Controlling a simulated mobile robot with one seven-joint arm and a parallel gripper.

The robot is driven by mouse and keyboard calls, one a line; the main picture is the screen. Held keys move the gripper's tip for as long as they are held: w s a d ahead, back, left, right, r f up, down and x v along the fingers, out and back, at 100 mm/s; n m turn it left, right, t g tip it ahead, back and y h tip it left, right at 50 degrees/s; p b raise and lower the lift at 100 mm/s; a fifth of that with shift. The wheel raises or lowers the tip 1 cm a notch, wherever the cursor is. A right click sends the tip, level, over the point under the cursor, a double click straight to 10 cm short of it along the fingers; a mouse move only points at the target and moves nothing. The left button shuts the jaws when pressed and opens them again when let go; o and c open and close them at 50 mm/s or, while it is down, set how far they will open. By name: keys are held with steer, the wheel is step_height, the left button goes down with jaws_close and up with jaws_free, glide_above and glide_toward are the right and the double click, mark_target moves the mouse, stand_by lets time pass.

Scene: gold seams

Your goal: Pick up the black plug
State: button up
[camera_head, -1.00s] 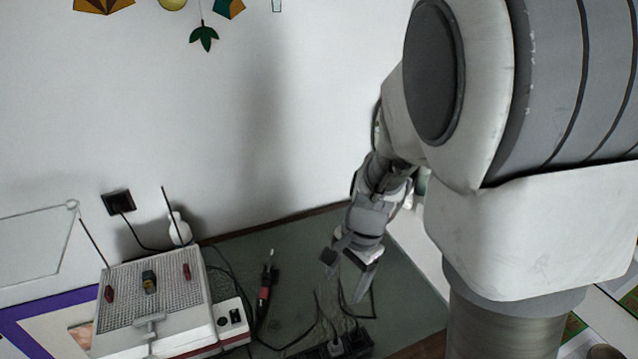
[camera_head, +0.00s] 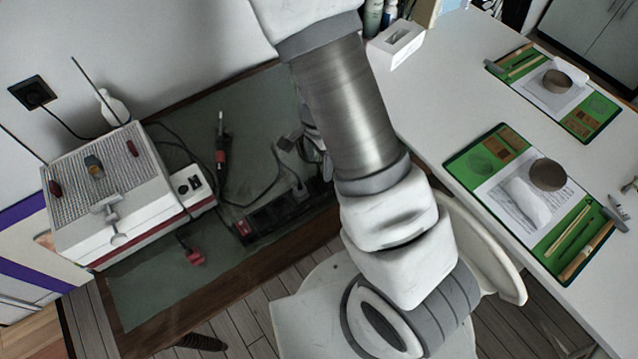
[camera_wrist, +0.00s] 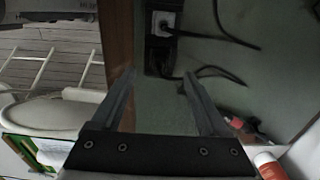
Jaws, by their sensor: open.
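My gripper (camera_wrist: 159,75) is open in the wrist view, its two fingers apart with nothing between them. In the head view one dark finger (camera_head: 288,143) shows beside my arm, which hides the rest of the gripper. A black power strip (camera_head: 262,222) lies on the green mat and shows in the wrist view (camera_wrist: 160,5) too. A dark shape that looks like the black plug (camera_wrist: 160,57) sits at its near end, just beyond the fingertips. A black cable (camera_wrist: 222,71) runs right from there. A paler plug (camera_wrist: 164,21) sits farther along the strip.
A white chair (camera_head: 310,310) is in front. A white table (camera_head: 440,110) with green work mats is right.

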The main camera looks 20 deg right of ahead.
mark_target(319, 181)
step_height(319, 181, down, 7)
steer(key=shift+d+r+b, duration=0.1)
steer(key=shift+r+b, duration=0.05)
steer(key=shift+b, duration=0.65)
jaws_close()
